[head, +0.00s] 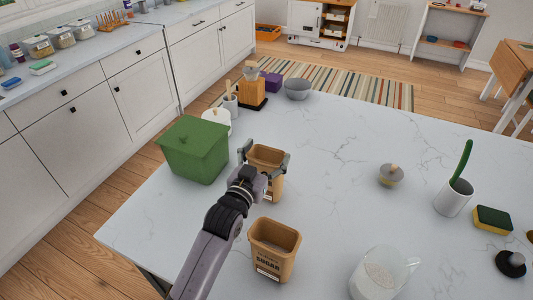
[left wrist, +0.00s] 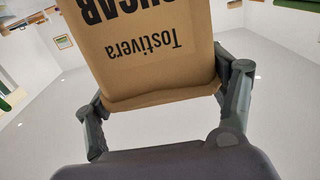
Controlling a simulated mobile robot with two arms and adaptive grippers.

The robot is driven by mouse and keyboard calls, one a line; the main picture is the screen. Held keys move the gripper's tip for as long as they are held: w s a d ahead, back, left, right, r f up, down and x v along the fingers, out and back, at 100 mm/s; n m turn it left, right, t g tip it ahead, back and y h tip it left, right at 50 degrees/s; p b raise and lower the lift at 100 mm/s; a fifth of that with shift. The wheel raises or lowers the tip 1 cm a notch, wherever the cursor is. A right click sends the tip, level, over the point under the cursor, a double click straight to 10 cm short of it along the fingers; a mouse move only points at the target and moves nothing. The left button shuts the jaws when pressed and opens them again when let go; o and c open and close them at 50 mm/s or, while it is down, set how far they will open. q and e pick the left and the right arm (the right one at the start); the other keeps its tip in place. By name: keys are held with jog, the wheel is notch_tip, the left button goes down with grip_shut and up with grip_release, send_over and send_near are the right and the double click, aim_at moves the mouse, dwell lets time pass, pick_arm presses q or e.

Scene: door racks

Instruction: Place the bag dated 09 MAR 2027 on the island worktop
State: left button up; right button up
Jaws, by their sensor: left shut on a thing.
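My left gripper (head: 264,160) is shut on a tan paper bag (head: 272,187), with one finger on each side of it. In the left wrist view this held bag (left wrist: 150,55) shows the words SUGAR and Tostivera upside down. It is upright over the white marble island worktop (head: 335,160); I cannot tell whether its base touches the surface. A second tan sugar bag (head: 274,262) stands upright on the worktop, nearer to me. It has a small white label low on its front. I cannot read a date on either bag. My right gripper is not in view.
A green box (head: 195,150) stands left of the held bag. A glass jug (head: 380,273) is at the front right. A small lidded pot (head: 390,175), a white cup (head: 453,198) and a sponge (head: 492,220) lie further right. The worktop's middle is clear.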

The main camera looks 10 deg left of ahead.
pick_arm(q)
jog(key=shift+f, duration=0.1)
jog(key=o, duration=1.7)
jog(key=shift+o, duration=0.9)
jog(key=s+b, duration=0.1)
jog(key=s, duration=0.2)
jog(key=s+a+b, duration=0.1)
jog(key=s, duration=0.2)
jog(key=shift+s+a, duration=0.15)
jog(key=shift+s, duration=0.1)
jog(key=shift+s+a, duration=0.1)
jog(key=shift+s, duration=0.35)
